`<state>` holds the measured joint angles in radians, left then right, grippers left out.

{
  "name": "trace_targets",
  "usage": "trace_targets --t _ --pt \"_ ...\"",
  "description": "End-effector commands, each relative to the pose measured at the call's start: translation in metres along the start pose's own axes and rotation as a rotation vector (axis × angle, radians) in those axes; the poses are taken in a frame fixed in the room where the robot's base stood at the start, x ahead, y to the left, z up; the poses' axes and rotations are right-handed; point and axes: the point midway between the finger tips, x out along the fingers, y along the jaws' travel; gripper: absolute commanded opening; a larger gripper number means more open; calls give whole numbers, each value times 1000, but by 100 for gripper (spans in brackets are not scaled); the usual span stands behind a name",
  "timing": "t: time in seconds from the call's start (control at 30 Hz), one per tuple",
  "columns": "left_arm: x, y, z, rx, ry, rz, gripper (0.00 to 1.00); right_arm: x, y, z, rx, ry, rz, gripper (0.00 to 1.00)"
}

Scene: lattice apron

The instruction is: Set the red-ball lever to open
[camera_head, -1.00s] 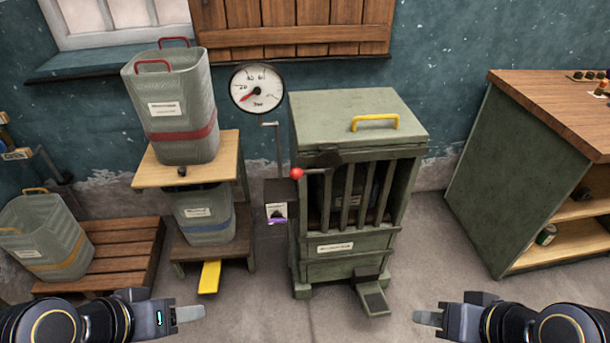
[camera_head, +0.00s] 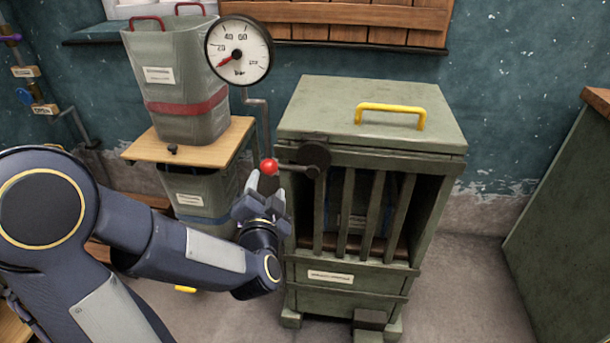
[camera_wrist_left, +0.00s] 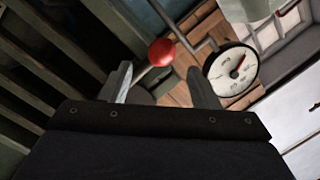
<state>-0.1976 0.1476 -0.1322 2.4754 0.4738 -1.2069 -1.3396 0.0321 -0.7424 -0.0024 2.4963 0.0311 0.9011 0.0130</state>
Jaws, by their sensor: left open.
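The red ball (camera_head: 269,167) is the knob at the end of a short dark lever (camera_head: 292,169). The lever points left from a round dark hub (camera_head: 314,155) on the front upper left of the green barred cabinet (camera_head: 370,95). My left gripper (camera_head: 262,188) is just below the ball with its fingers pointing up. In the left wrist view, the red ball (camera_wrist_left: 162,52) shows beyond and between the two open fingertips (camera_wrist_left: 160,78), nearer the left one. I cannot tell whether a finger touches it. My right gripper is not in view.
A pressure gauge (camera_head: 238,50) on a pipe stands behind the lever. A grey bin with a red band (camera_head: 180,85) sits on a wooden shelf (camera_head: 205,150) to the left. A green bench (camera_head: 570,190) stands at the right, with free floor between it and the cabinet.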

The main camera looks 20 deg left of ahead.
Motion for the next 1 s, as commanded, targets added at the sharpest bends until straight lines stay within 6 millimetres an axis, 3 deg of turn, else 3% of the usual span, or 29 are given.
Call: trace_targets --t 0.17,0.6,0.93,1.0 --pt "12 -2 3 29 -3 -32 55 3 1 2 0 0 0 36" --pt "73 -3 3 26 -2 -28 55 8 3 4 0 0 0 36" --pt "78 -4 2 26 0 -26 55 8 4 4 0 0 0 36" --pt "78 -4 2 26 0 -26 49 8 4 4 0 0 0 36"
